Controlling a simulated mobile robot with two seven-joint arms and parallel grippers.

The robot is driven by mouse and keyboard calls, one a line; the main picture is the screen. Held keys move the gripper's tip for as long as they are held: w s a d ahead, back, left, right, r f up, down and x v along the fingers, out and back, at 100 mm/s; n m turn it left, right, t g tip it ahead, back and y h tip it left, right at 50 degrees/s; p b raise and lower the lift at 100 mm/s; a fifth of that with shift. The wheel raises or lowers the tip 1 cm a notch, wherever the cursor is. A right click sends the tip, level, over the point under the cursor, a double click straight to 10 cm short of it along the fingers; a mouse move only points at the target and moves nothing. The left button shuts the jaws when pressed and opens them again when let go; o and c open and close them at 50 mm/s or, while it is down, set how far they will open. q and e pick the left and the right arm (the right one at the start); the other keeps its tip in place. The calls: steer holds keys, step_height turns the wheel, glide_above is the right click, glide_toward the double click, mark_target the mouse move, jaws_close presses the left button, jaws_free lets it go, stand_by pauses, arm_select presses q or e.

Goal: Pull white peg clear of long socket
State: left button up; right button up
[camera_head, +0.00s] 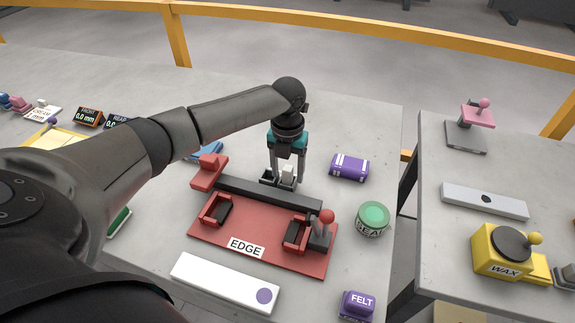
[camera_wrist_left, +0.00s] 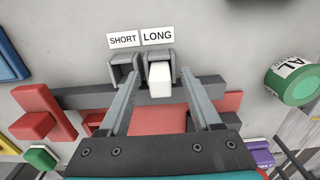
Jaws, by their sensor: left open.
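The white peg (camera_wrist_left: 160,82) stands in the grey long socket (camera_wrist_left: 158,58) under the LONG label (camera_wrist_left: 158,37) in the left wrist view. Its lower part is hidden inside the socket. The short socket (camera_wrist_left: 123,68) beside it, under the SHORT label, looks empty. My left gripper (camera_wrist_left: 160,76) is open, with one finger on each side of the peg in that view. I cannot tell whether either finger touches it. In the head view my left gripper (camera_head: 287,175) points down over the sockets, and the white peg (camera_head: 288,171) shows between its fingers. My right gripper is not in view.
A red EDGE fixture (camera_head: 265,250) with a dark bar (camera_head: 262,191) and a red-knobbed lever stands just in front of the sockets. A white block (camera_head: 222,283) lies in front.

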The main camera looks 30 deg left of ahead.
arm_select(q)
jaws_close()
stand_by(0.5)
